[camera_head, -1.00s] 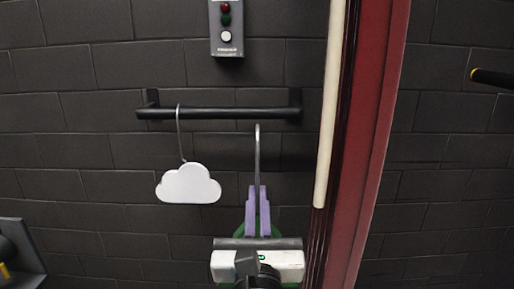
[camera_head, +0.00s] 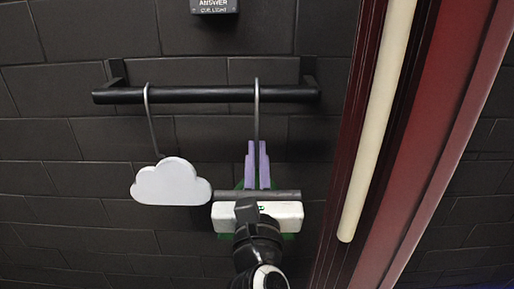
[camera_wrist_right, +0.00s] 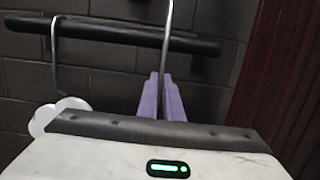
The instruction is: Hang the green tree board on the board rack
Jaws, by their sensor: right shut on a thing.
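My right gripper (camera_head: 257,165) has its purple fingers shut on the green tree board (camera_head: 240,240), which is mostly hidden behind the gripper body; only green edges show. The board's metal hook (camera_head: 256,105) rises above the fingers and reaches up to the black bar of the board rack (camera_head: 205,94), right of its middle. In the right wrist view the hook (camera_wrist_right: 166,45) passes up in front of the rack bar (camera_wrist_right: 110,33); I cannot tell whether it rests on the bar. My left gripper is not in view.
A white cloud board (camera_head: 171,182) hangs by its hook on the left part of the rack. A dark red post with a cream strip (camera_head: 378,120) stands close on the right. A grey button box (camera_head: 214,6) is on the brick wall above the rack.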

